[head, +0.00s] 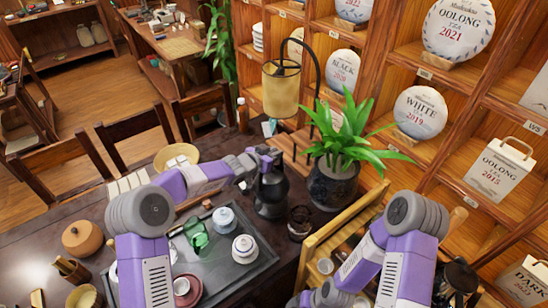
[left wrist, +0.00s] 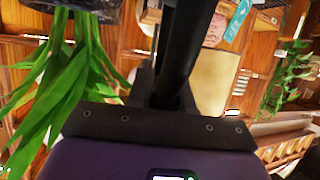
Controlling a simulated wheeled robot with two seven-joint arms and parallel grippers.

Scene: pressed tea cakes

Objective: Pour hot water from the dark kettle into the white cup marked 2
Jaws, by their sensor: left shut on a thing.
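The dark kettle (head: 270,194) stands upright at the right end of the tea table, beside the tray. My left gripper (head: 266,158) is at the top of the kettle, shut on its handle. In the left wrist view a dark bar (left wrist: 183,50) runs up from the gripper; the kettle's body does not show there. A small white cup (head: 182,286) sits on a red saucer at the front of the tray. No number 2 can be read on it. My right arm's links show at lower right, but its gripper is not in view.
The dark tray (head: 252,268) also holds a white lidded bowl (head: 245,249), a pale lidded jar (head: 223,220) and a green vessel (head: 197,234). A potted plant (head: 334,185) stands close right of the kettle. A lamp (head: 281,90) stands behind. A wooden rack (head: 318,240) is at right.

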